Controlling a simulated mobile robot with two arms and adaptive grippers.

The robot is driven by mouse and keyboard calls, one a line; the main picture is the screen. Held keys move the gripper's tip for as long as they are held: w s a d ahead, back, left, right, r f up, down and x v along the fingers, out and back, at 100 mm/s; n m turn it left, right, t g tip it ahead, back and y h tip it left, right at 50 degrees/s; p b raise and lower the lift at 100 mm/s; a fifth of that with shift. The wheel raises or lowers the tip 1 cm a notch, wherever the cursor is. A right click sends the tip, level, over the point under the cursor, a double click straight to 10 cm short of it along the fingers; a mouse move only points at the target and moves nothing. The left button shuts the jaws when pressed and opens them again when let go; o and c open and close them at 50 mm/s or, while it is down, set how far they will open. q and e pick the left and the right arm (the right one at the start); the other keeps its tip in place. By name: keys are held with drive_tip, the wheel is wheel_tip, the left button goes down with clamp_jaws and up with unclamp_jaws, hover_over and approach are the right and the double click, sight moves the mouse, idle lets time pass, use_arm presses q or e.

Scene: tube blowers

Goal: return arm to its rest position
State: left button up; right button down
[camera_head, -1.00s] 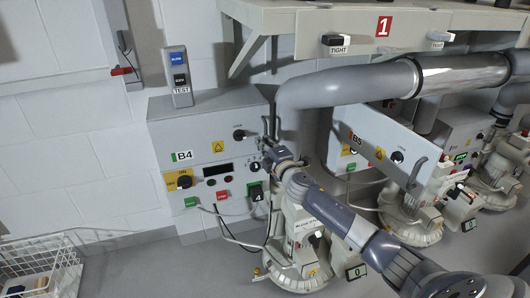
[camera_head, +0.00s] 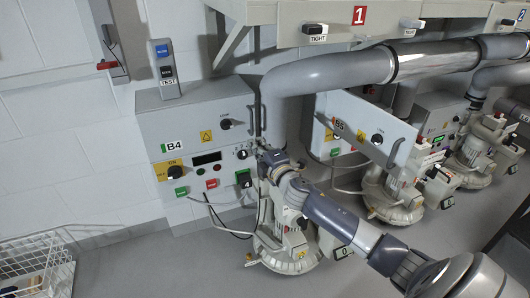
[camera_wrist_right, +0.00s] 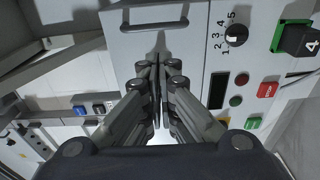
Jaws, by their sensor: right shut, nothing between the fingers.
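My right arm comes in from the lower right in the head view. Its gripper (camera_head: 262,148) is by the right side of the grey B4 control box (camera_head: 160,128), close to the small rotary knob (camera_head: 241,154). In the right wrist view the two fingers of the gripper (camera_wrist_right: 158,88) are together with nothing between them. They point at the grey panel, left of the knob with the 1 to 5 scale (camera_wrist_right: 236,35). I cannot tell whether they touch anything. My left gripper is not in view.
A thick grey pipe (camera_head: 320,72) runs above the arm, under a shelf (camera_head: 290,12). The B5 box (camera_head: 358,125) and blower bases (camera_head: 285,250) stand close to the arm. A wire basket (camera_head: 35,262) is at the lower left. Floor (camera_head: 140,260) between is clear.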

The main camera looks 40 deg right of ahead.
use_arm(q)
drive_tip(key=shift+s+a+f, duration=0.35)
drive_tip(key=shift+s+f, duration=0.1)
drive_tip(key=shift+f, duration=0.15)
use_arm(e)
drive_tip(key=shift+s+a+r, duration=0.1)
drive_tip(key=shift+s, duration=1.05)
drive_tip(key=shift+s+a, duration=0.1)
drive_tip(key=shift+s, duration=1.05)
